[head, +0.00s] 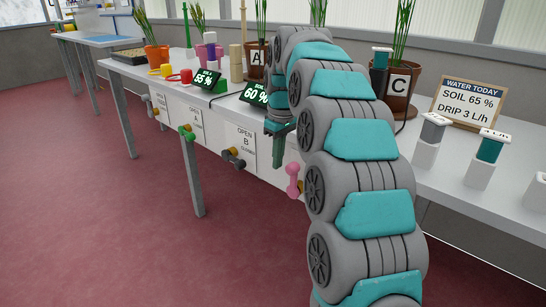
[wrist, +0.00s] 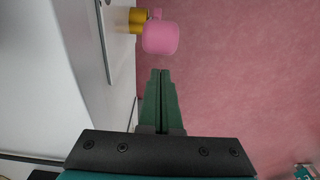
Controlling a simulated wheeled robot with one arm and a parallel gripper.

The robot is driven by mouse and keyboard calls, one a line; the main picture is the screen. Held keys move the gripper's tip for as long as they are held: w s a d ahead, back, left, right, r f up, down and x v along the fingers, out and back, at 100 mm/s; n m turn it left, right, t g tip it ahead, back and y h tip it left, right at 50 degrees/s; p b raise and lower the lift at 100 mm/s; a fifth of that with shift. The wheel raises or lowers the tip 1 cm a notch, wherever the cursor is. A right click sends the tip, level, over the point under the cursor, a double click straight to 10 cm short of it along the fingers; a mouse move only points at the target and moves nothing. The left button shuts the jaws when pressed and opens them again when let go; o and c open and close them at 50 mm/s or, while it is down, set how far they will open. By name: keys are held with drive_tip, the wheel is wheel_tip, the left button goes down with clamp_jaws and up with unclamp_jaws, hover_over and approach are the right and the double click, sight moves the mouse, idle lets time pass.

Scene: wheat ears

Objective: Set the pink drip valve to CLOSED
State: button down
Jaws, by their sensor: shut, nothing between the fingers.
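The pink drip valve (head: 293,181) is on the front panel below the bench edge, just left of my arm. Its handle looks roughly upright, with a knob at each end. In the wrist view its rounded pink end (wrist: 160,37) shows beyond my fingertips, beside a brass fitting (wrist: 137,20). My gripper (head: 278,164) points down in front of the panel, left of the pink valve. Its green fingers are shut and empty in the wrist view (wrist: 160,72), with a small gap to the pink end. The label for this valve is hidden behind my arm.
A dark grey valve (head: 233,157) under an OPEN/CLOSED label B, and a green valve (head: 187,132), are on panels further left. Potted plants, signs and blocks stand on the bench (head: 440,165). The red floor (head: 110,220) in front is clear.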

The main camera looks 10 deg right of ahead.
drive_tip(key=shift+s+d+r, duration=0.25)
drive_tip(key=shift+s+d, duration=0.3)
drive_tip(key=shift+s, duration=0.25)
drive_tip(key=shift+s+d+b, duration=0.15)
drive_tip(key=shift+s+b, duration=0.1)
drive_tip(key=shift+b, duration=0.2)
